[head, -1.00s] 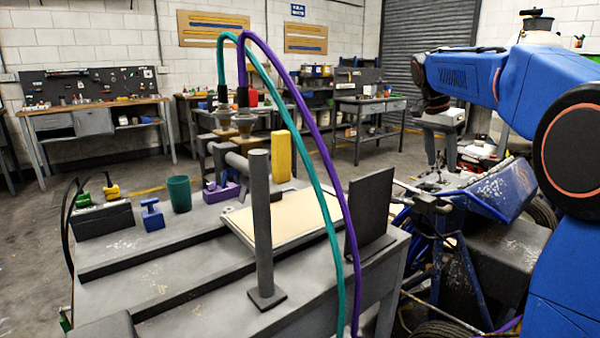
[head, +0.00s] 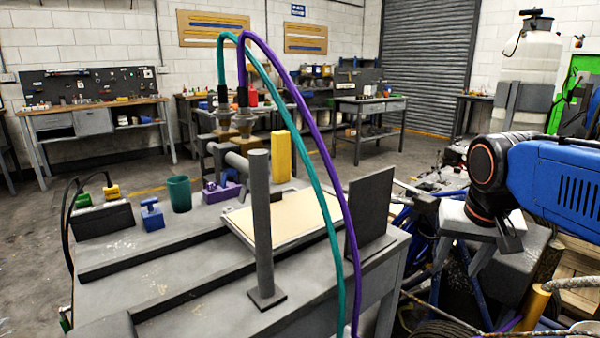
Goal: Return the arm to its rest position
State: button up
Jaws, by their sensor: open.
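My blue arm (head: 560,178) reaches in from the right edge, with its black, orange-ringed wrist joint (head: 490,165) at its left end. My gripper (head: 482,250) hangs below that wrist, pointing down. It is open, and I see nothing held in it. It is to the right of the grey workbench, apart from the bench top, in front of blue frame parts. Its fingertips are hard to make out against the dark clutter behind.
The grey bench (head: 190,270) carries a grey post (head: 262,220), a dark upright plate (head: 369,215), a yellow block (head: 281,155) and a green cup (head: 179,193). Teal (head: 300,150) and purple (head: 325,160) hoses arch over it. A white tank (head: 532,65) stands behind my arm.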

jog(key=s+a+f+n+t+y, duration=0.1)
jog(key=s+a+f+n, duration=0.1)
jog(key=s+f, duration=0.9)
jog(key=shift+a+n, duration=0.25)
jog(key=shift+n, duration=0.55)
